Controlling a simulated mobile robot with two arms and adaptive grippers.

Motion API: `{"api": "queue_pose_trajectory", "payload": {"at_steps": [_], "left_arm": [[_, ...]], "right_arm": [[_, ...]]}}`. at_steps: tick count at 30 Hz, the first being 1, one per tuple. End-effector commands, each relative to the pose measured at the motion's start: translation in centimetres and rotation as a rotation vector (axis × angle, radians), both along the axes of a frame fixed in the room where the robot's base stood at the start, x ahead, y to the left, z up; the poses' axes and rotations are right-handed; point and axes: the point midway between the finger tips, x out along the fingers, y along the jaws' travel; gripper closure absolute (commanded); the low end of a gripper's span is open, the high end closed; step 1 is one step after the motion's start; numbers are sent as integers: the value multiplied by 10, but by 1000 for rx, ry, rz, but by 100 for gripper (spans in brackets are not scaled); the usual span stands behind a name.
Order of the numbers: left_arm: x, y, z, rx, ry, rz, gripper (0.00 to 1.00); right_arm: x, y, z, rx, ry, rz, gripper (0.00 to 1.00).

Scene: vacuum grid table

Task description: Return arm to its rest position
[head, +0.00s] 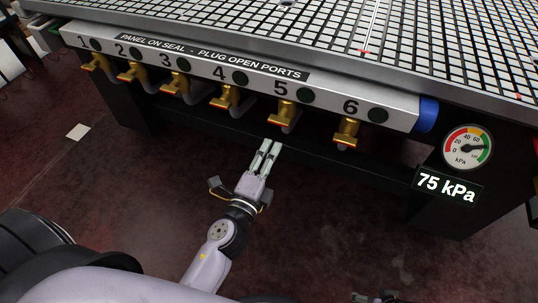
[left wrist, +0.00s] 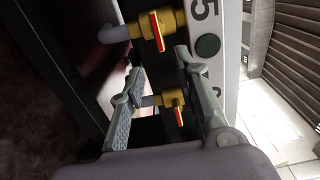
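My left gripper (head: 270,147) is in front of the table's valve rail, below and left of valve 5 (head: 284,113), and touches nothing that I can see. In the left wrist view its two fingers (left wrist: 158,70) stand apart with nothing held between them. Two brass valves, an upper one (left wrist: 160,30) and a lower one (left wrist: 178,108), show beyond the fingers. A small part of what looks like my right gripper (head: 378,297) shows at the bottom edge of the head view. Its fingers cannot be made out.
The grid table (head: 240,20) has a white rail (head: 150,42) with several numbered brass valves and dark round indicators. A gauge (head: 467,147) at right has its needle in green; the display (head: 447,187) reads 75 kPa. The dark red floor (head: 130,180) is mostly clear.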

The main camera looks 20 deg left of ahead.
Motion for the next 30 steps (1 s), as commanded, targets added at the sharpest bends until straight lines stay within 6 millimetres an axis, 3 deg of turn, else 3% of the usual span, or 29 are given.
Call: {"api": "queue_pose_trajectory", "payload": {"at_steps": [20,23,25,30], "left_arm": [[-3,7,-5,-38,19,25,70],[-7,27,-22,-160,83,105,70],[-14,47,-45,-298,164,197,70],[-54,81,-125,-682,445,467,70]], "right_arm": [[0,0,0,0,0,0,28],[0,0,0,0,0,0,28],[0,0,0,0,0,0,28],[0,0,0,0,0,0,28]]}}
